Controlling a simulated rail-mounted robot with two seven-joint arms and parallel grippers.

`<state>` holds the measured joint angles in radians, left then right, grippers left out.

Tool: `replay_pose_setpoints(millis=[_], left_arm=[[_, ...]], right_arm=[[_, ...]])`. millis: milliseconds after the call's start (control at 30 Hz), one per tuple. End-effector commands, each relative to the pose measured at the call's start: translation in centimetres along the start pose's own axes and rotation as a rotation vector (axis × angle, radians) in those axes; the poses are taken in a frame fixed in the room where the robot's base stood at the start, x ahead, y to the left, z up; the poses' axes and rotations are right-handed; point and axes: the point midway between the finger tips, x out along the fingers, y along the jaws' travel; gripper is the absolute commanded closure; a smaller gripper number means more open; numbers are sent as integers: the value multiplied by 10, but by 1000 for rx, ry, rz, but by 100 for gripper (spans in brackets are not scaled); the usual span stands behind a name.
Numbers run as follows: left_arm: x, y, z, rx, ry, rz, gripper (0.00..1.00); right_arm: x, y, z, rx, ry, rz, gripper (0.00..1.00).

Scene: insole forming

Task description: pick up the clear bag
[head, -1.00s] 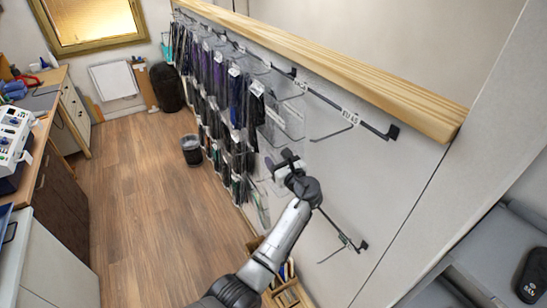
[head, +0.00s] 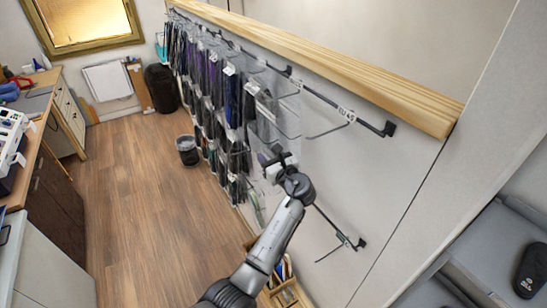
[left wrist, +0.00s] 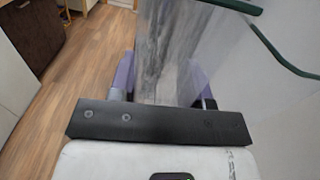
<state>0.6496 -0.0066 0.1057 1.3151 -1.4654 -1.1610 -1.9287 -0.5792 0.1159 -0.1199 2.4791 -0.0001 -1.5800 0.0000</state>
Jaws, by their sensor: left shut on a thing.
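The clear bag (left wrist: 180,45) is a see-through sheet with grey streaks in the left wrist view. It stands upright between the two purple finger pads of my left gripper (left wrist: 163,80), which is shut on it. In the head view my left gripper (head: 272,158) is up against the hanging bags at the near end of the wall rack. There the held bag's outline is hard to tell from the other clear bags. My right gripper is not in view.
Several rows of packed bags (head: 207,75) hang on wire hooks along the wall. A bare hook with a label (head: 346,114) sticks out nearer me. A wooden box (head: 286,295) stands below my left arm. A waste bin (head: 188,150) stands on the open wooden floor (head: 140,190).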

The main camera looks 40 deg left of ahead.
Motion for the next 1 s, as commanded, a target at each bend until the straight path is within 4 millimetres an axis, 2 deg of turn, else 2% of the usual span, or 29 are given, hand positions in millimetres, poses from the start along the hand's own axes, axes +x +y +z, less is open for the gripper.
replay_pose_setpoints(millis=[267,600,800,1000], left_arm=[[0,47,2,-2,-3,1,79],[1,120,7,-1,-1,1,79],[2,147,10,0,-2,0,79],[2,160,11,-1,-2,0,79]], right_arm=[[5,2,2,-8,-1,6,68],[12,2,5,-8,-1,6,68],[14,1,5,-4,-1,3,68],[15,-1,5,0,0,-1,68]])
